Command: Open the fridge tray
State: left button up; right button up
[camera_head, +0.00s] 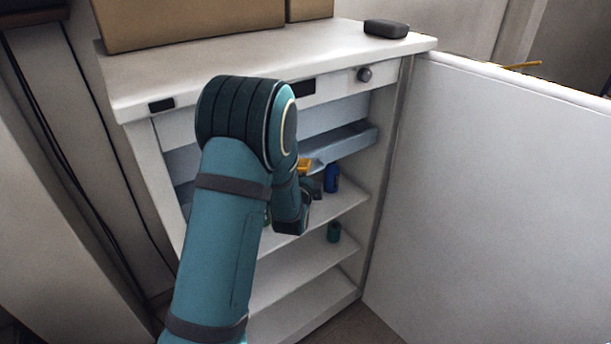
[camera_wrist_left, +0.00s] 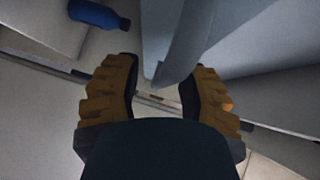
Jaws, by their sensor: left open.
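The open fridge (camera_head: 385,190) stands in the middle of the head view. Its pale blue-grey tray (camera_head: 350,141) sits at the top inside, partly hidden behind my left arm. My left gripper (camera_head: 308,167) is inside the fridge at the tray's front, mostly covered by my wrist. In the left wrist view, my left gripper (camera_wrist_left: 165,78) is open, with its yellow-brown fingers apart. The end of a grey panel, seemingly the tray (camera_wrist_left: 178,55), reaches down between the fingertips. I cannot tell whether either finger touches it. My right gripper is not in view.
The fridge door (camera_head: 490,190) stands wide open at the right. Boxes (camera_head: 190,22) and a dark object (camera_head: 386,29) lie on the fridge top.

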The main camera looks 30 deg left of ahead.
pick_arm(q)
grip_shut()
jog(key=shift+d, duration=0.1)
dwell(0.4)
